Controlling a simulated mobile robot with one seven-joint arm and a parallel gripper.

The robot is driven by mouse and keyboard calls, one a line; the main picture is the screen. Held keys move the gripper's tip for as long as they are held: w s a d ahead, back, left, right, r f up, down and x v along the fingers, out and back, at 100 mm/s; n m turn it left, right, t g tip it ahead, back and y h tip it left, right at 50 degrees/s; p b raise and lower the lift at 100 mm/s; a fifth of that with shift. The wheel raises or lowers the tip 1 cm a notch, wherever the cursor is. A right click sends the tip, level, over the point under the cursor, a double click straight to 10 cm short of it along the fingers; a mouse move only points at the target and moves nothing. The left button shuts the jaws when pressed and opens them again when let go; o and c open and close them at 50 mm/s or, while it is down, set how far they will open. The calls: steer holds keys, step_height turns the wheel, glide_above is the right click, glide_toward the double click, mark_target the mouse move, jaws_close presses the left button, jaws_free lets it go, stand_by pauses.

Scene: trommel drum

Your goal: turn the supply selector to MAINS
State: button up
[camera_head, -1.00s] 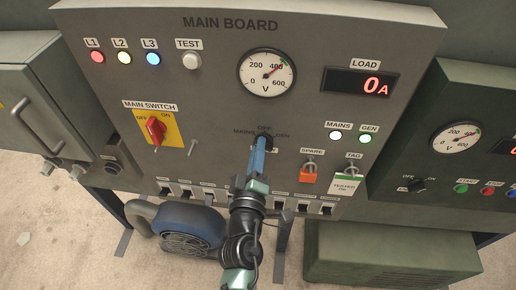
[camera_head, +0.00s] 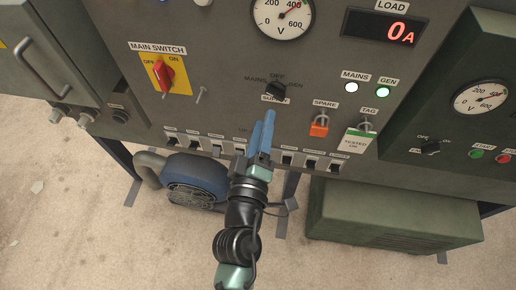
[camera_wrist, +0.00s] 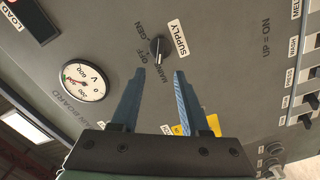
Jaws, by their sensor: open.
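The supply selector (camera_head: 276,88) is a black knob on the grey board, under an arc of labels with MAINS at left, OFF on top and GEN at right. In the wrist view the knob (camera_wrist: 158,49) shows whole, and its long handle with a light mark appears to point down toward the MAINS label (camera_wrist: 165,76). A SUPPLY label (camera_wrist: 178,39) is beside it. My gripper (camera_head: 268,115) is open, its blue fingers just below the knob in the head view. In the wrist view the fingers (camera_wrist: 154,74) are apart and empty, with the knob beyond their tips.
An orange spare padlock (camera_head: 319,126) and a tag (camera_head: 355,138) hang at right. A breaker row (camera_head: 242,150) runs below. The MAINS lamp is white, the GEN lamp green.

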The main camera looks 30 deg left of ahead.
steer(key=shift+b+v, duration=0.75)
steer(key=shift+v, duration=1.95)
steer(key=w+d+r+m+t+h, duration=0.1)
steer(key=w+d+r+m+t, duration=0.15)
steer(key=r, duration=0.55)
steer(key=w+d+r+m+t+h, duration=0.1)
steer(key=w+d+r+m+h, duration=0.2)
steer(key=r, duration=0.4)
steer(key=w+d+r+m+t, duration=0.2)
steer(key=w+r+m, duration=0.15)
steer(key=r, duration=0.45)
steer(key=s+d+r+m+t, duration=0.1)
steer(key=s+d+r+m, duration=0.1)
steer(key=r, duration=0.6)
steer(key=s+d+r+m+t, duration=0.2)
steer(key=s+r, duration=0.1)
steer(key=r, duration=0.5)
steer(key=s+d+r+m+t+h, duration=0.1)
steer(key=s+d+r+m, duration=0.1)
steer(key=r, duration=0.6)
steer(key=shift+s+r, duration=0.4)
steer(key=shift+s, duration=0.4)
steer(key=shift+a+t, duration=0.1)
steer(key=shift+t, duration=0.15)
